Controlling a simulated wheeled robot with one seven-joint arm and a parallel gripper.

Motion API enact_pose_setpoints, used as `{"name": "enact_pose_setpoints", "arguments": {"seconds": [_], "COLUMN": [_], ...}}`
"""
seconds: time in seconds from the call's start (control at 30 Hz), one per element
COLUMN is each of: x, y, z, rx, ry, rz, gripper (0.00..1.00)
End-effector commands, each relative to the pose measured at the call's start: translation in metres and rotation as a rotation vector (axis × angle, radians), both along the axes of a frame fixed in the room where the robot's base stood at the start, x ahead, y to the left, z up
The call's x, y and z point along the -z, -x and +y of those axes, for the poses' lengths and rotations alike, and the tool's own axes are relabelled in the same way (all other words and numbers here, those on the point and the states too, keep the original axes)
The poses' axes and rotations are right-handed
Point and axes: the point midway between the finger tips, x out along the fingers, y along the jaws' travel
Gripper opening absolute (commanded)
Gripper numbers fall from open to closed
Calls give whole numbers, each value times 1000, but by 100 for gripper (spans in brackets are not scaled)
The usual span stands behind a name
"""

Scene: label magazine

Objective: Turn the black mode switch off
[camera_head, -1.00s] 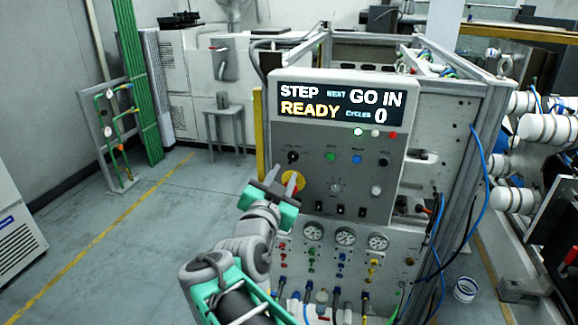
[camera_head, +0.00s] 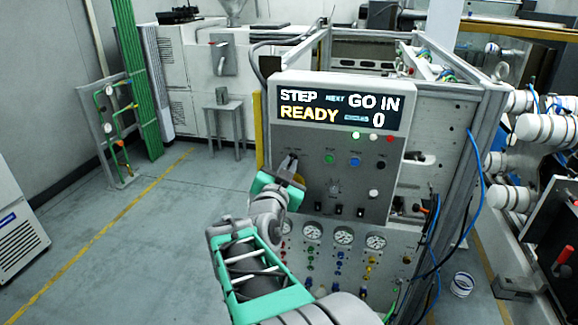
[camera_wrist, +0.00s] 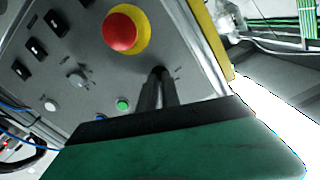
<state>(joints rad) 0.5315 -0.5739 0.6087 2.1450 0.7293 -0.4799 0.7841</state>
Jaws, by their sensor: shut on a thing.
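The grey sloped control panel (camera_head: 318,145) stands on the machine front. My gripper (camera_head: 289,160) is at the panel's upper left, where the black switch sits. In the wrist view my gripper's fingers (camera_wrist: 159,78) are close together and shut on the black mode switch (camera_wrist: 158,70), of which only a dark bit shows at the fingertips. The fingers hide most of the switch, and I cannot tell which way its handle points.
A red emergency button (camera_wrist: 120,32) on a yellow collar sits close beside my fingers. Green (camera_head: 329,158) and blue (camera_head: 355,161) buttons and another black knob (camera_head: 380,164) lie to the right. Small black rocker switches (camera_head: 336,208) are below. The display (camera_head: 338,105) reads READY.

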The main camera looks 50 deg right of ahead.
Motion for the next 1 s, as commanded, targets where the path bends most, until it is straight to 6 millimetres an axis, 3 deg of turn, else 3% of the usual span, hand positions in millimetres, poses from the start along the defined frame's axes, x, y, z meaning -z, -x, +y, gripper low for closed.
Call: {"name": "enact_pose_setpoints", "arguments": {"seconds": [0.67, 1.0], "x": [1, 3], "y": [0, 0], "z": [0, 0], "rx": [0, 0], "ry": [6, 70], "rz": [14, 160], "gripper": [0, 0]}}
